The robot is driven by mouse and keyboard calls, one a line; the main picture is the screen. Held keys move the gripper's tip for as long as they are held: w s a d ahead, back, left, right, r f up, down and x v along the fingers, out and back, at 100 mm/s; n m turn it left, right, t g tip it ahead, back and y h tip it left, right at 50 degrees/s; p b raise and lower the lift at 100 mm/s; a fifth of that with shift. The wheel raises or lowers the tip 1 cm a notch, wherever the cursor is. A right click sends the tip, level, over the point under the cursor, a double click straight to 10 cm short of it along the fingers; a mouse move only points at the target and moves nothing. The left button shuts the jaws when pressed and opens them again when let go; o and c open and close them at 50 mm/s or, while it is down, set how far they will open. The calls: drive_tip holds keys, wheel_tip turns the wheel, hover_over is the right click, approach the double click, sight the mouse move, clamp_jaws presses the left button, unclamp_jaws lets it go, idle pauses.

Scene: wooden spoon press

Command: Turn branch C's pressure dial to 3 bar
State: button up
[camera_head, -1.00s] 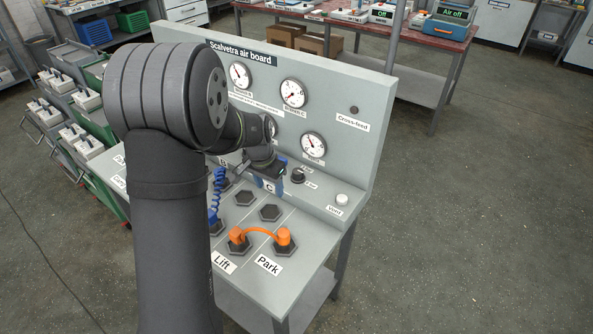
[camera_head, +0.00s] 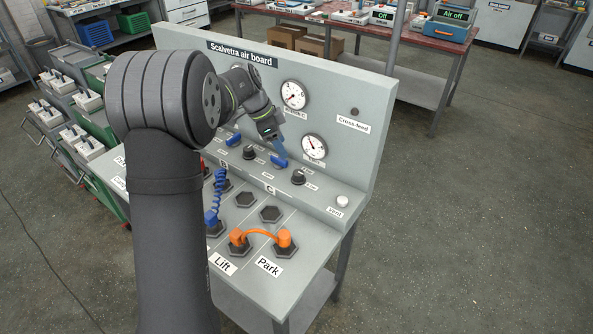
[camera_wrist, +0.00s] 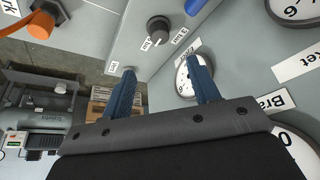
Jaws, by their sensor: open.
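Branch C's pressure dial (camera_head: 298,177) is a black round knob on the sloped ledge, right of a blue handle (camera_head: 279,162) and above the C label (camera_head: 270,189). In the wrist view the dial (camera_wrist: 158,30) stands beyond the fingertips, with a small label on either side; its exact setting is too small to read surely. My gripper (camera_head: 281,150) is above the ledge near the blue handle, in front of the board. In the wrist view its two blue fingers (camera_wrist: 163,66) are apart with nothing between them.
The lower right gauge (camera_head: 314,146) is close to my gripper; branch C's gauge (camera_head: 294,94) is higher. Another black knob (camera_head: 249,153) is to the left. A white vent button (camera_head: 342,200) is to the right. An orange hose (camera_head: 260,232) links two ports in front.

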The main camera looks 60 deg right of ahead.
sight(298, 172)
drive_tip(key=x, duration=1.2)
drive_tip(key=shift+s+f, duration=0.1)
drive_tip(key=shift+f, duration=0.2)
drive_tip(key=c, duration=1)
